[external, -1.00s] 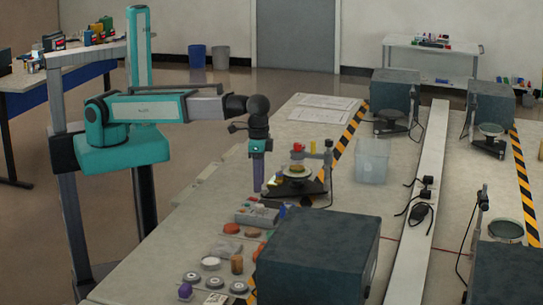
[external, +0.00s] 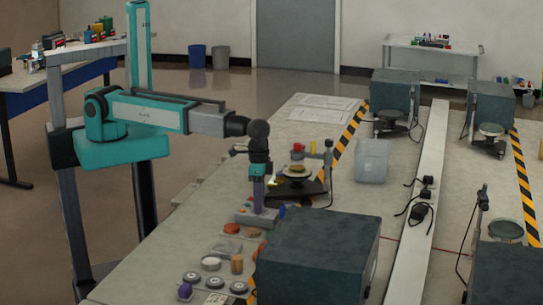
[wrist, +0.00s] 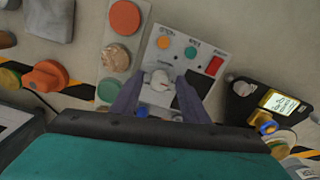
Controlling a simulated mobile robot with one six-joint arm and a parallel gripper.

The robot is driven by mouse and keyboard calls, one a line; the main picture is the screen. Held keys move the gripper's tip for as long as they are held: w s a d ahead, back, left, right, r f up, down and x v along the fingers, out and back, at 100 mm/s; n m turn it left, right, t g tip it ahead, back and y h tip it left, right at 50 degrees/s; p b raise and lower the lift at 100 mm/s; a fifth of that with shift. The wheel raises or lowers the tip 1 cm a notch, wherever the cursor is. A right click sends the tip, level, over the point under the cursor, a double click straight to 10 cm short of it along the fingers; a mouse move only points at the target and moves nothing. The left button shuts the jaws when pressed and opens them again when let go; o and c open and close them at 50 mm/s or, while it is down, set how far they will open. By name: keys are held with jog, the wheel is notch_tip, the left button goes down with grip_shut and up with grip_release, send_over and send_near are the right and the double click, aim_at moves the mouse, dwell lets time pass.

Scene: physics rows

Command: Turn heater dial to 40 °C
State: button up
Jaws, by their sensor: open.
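The heater panel (wrist: 171,54) is a pale box with orange and teal round buttons, a red switch and a dark patch. Its white dial (wrist: 160,80) sits near the lower middle of the panel in the wrist view. My gripper (wrist: 163,76) is open, with one purple finger on each side of the dial. I cannot tell whether the fingers touch it. In the external view my gripper (external: 258,208) points straight down at the grey heater panel (external: 243,217), and the dial is hidden. The dial's scale marks are too small to read.
A plate with orange and brown discs (wrist: 115,58) lies left of the panel. In the external view a large dark box (external: 318,255) stands in front, and a clear bin (external: 372,162) stands behind to the right.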

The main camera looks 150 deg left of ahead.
grip_shut()
jog(key=shift+m, duration=0.4)
jog(key=m, duration=0.3)
jog(key=shift+b, duration=0.3)
jog(key=shift+a+m, duration=0.1)
jog(key=shift+m, duration=2.4)
grip_release()
